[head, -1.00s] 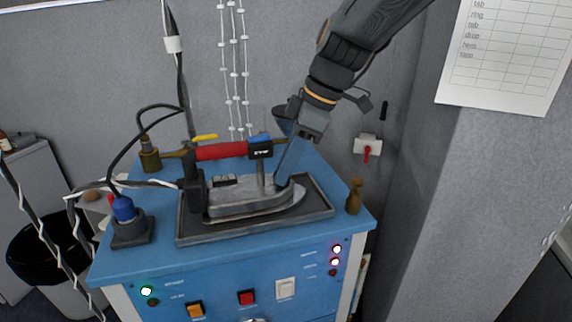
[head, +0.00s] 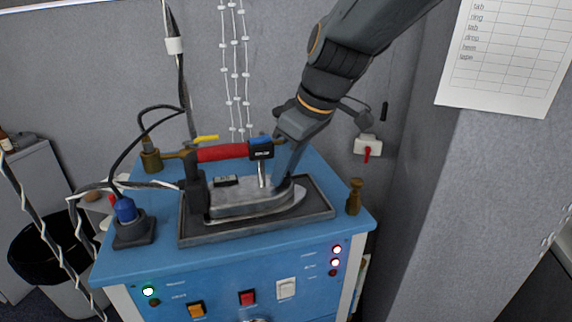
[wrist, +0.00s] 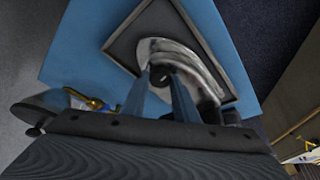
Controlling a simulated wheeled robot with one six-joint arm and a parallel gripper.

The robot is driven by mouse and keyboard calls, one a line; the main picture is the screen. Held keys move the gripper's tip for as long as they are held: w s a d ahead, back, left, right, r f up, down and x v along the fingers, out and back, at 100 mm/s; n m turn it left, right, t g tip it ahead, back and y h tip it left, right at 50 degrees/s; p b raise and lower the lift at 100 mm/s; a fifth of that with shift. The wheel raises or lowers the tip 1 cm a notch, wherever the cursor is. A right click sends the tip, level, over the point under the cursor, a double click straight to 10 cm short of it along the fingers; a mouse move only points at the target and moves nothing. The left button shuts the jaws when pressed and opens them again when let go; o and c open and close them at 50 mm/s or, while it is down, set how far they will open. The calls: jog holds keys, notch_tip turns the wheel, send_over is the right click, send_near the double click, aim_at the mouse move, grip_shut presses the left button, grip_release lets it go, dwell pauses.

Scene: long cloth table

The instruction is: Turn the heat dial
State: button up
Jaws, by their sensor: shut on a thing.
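The iron (head: 250,201) has a silver body and a red handle (head: 222,153). It lies flat in a dark tray on the blue bench. My gripper (head: 281,178) reaches down from the upper right to the tip end of the iron, just right of the handle's front post. In the wrist view, my gripper's two fingers (wrist: 159,84) are closed around a small dark round knob, the heat dial (wrist: 160,75), on top of the iron. In the head view the dial is hidden behind the fingers.
The blue bench (head: 165,255) has lit lamps and switches on its front. A blue-capped plug (head: 125,211) stands at its left, a small brass bottle-shaped piece (head: 354,197) at its right corner. Black cables hang at the left. A grey wall stands close behind and right.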

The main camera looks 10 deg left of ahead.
jog(key=shift+m, duration=0.5)
jog(key=o, duration=1.1)
jog(key=shift+c, duration=0.2)
jog(key=b+v, duration=0.1)
jog(key=v, duration=0.7)
jog(key=shift+a, duration=0.1)
